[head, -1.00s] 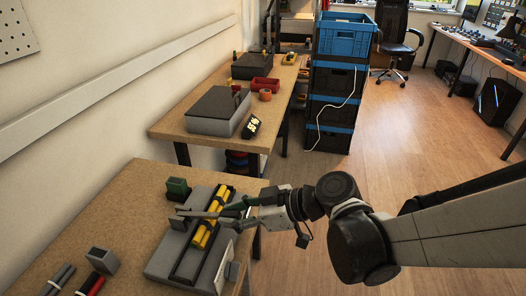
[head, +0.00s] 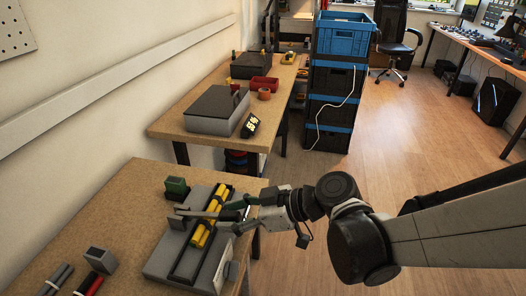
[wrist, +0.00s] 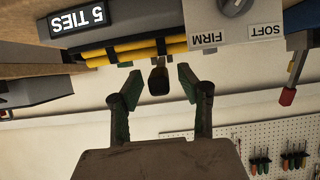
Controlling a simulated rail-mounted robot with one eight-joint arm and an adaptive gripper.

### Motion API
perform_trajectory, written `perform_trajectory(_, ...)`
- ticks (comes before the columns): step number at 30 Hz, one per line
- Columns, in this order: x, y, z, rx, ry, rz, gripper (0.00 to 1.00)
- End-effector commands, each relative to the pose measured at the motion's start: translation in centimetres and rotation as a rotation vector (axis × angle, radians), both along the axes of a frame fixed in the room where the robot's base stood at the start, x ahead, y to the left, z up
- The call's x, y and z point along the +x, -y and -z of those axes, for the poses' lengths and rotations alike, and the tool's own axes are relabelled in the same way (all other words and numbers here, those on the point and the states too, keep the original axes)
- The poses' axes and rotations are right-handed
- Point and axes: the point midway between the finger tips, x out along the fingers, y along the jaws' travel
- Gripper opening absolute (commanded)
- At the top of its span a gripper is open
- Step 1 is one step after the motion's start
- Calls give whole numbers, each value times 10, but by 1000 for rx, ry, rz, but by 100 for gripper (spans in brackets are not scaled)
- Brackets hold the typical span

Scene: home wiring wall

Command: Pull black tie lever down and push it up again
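The black tie lever (wrist: 158,79) shows in the wrist view as a short dark stub below the yellow rods (wrist: 176,46). My gripper (wrist: 157,82) is open, with one green finger on each side of the lever. Gaps show between both fingers and the lever. In the head view my gripper (head: 205,214) reaches from the right across the grey tie unit (head: 166,259) with its yellow rods (head: 202,232).
The unit carries a "5 TIES" sign (wrist: 78,18) and a knob (wrist: 235,5) with FIRM and SOFT labels. Stacked crates (head: 332,100) stand beyond.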

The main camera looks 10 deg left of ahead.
Motion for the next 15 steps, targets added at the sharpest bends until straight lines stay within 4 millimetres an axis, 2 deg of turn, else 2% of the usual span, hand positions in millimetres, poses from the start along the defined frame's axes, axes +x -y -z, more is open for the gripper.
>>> perform_trajectory(5, 0, 11, -6, 0, 0, 3, 36)
perform_trajectory(15, -2, 63, -31, 0, 0, 5, 36)
